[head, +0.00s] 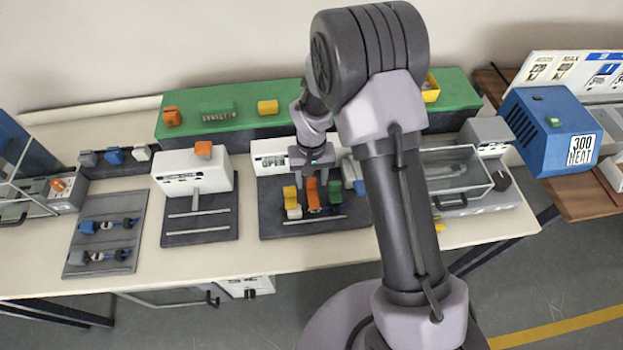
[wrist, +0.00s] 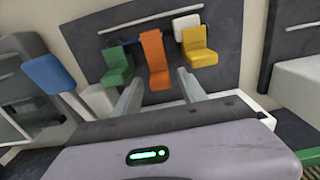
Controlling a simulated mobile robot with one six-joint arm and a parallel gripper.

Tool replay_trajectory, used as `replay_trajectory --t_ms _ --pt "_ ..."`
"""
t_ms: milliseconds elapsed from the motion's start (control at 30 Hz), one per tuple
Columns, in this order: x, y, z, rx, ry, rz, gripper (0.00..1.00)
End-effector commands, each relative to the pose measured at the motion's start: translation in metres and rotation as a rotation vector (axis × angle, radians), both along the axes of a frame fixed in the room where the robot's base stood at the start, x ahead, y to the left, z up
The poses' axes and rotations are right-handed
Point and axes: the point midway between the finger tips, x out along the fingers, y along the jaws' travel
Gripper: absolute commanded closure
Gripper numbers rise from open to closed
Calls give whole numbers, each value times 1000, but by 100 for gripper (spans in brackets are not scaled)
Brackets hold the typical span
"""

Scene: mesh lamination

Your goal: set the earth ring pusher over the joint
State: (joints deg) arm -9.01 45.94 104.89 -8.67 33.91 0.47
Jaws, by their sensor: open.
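Three upright coloured pushers stand in a row on a dark station plate: yellow (head: 291,203), orange (head: 313,197) and green (head: 335,193). The wrist view shows them in reverse order: green (wrist: 117,64), orange (wrist: 154,58), yellow (wrist: 200,48). I cannot tell by any label which is the earth ring pusher. My gripper (head: 312,168) is above the row, beside the orange one. In the wrist view my open gripper (wrist: 160,76) has its fingers either side of the orange pusher's near end, apparently not gripping. The joint cannot be made out clearly; a blue strip (wrist: 142,43) shows behind the pushers.
A white housing (head: 268,160) stands behind the row. A blue block (head: 359,187) is close on the right. A dark plate with blue cables (head: 105,240) lies at left, beside another station (head: 200,225). A clear-lidded box (head: 457,170) stands right of my arm.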

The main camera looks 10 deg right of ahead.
Motion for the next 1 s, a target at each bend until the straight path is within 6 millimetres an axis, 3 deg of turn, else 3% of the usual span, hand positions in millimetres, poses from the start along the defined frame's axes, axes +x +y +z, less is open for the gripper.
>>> replay_trajectory --t_ms 533,700,1000 --pt "1 0 147 1 -2 0 51" --pt "0 0 167 0 2 -1 51" --pt "0 0 168 0 2 -1 51"
